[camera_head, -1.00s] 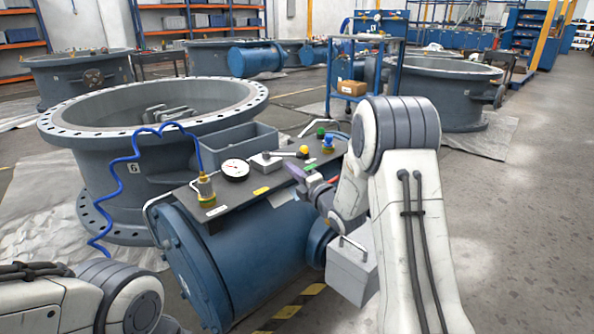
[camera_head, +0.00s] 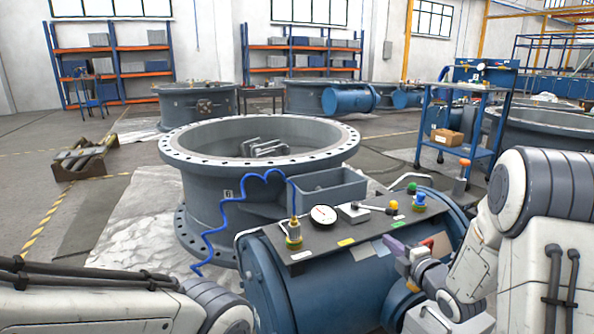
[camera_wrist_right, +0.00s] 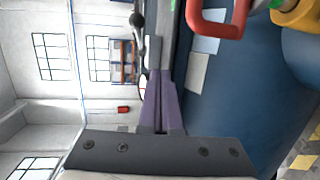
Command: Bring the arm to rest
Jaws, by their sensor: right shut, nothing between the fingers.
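My right gripper (camera_head: 396,247) is at the right end of the dark control panel (camera_head: 330,243) on the blue actuator cylinder (camera_head: 310,295). Its purple fingers are shut together and empty, as the right wrist view (camera_wrist_right: 160,103) shows. The fingertips lie close to the panel's front edge; I cannot tell whether they touch it.
A large flanged valve body (camera_head: 225,190) stands behind the panel, with a blue hose (camera_head: 209,235) beside it. A grey bin (camera_head: 330,188) sits behind the panel. A blue cart (camera_head: 455,150) stands at the back right. A red handle (camera_wrist_right: 215,22) shows near the right gripper.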

